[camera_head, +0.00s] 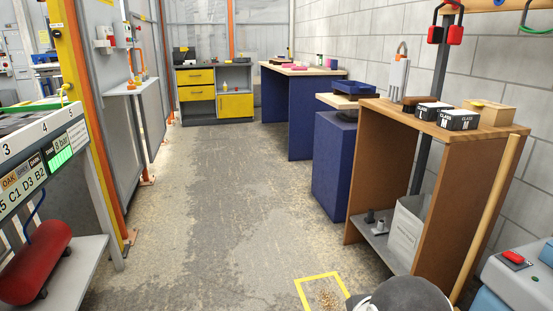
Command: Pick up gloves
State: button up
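I cannot make out gloves with certainty. Small black-and-white boxes marked "CLASS" (458,120) sit on top of a brown wooden stand (446,142) at the right; whether they hold gloves I cannot tell. A small pink item (294,67) lies on the far workbench (292,72), too small to identify. My gripper is not in view.
A dark rounded shape (408,294) fills the bottom edge, unidentified. A grey-blue machine (520,279) with a red button stands at lower right. A yellow floor square (304,292) holds wood shavings. A red tank (36,262) is at left. The central floor is clear.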

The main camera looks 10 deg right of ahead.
aim_at(400, 67)
jog(key=i+z, duration=0.1)
jog(key=i, duration=0.6)
jog(key=i+j+z, duration=0.1)
jog(key=i, duration=0.6)
jog(key=i+j+z, duration=0.1)
jog(key=i, duration=0.6)
jog(key=j, duration=0.1)
